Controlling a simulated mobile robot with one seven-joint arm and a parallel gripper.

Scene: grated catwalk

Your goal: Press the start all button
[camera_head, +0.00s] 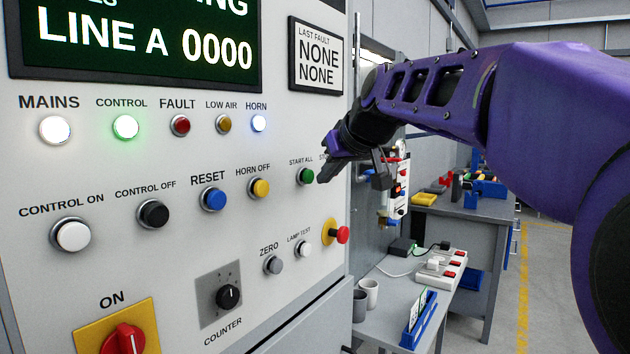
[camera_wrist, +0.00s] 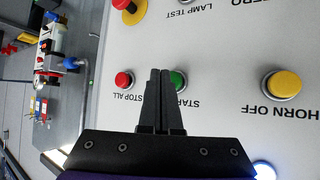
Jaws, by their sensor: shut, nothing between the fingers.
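The green start all button (camera_head: 305,176) is on the light grey control panel, under its "START ALL" label. My gripper (camera_head: 322,179) is shut and empty, its fingertips just right of and close to the button in the head view. In the wrist view the shut fingers (camera_wrist: 160,72) partly cover the green button (camera_wrist: 179,80) and part of its label. I cannot tell whether the fingertips touch it. The red stop all button (camera_wrist: 124,80) shows beside the fingers in the wrist view and is hidden behind my gripper in the head view.
The yellow horn off button (camera_head: 259,188) and blue reset button (camera_head: 213,199) are in the same row. A red mushroom button (camera_head: 342,235) sticks out below right. A bench (camera_head: 400,310) with mugs and a power strip stands right of the panel.

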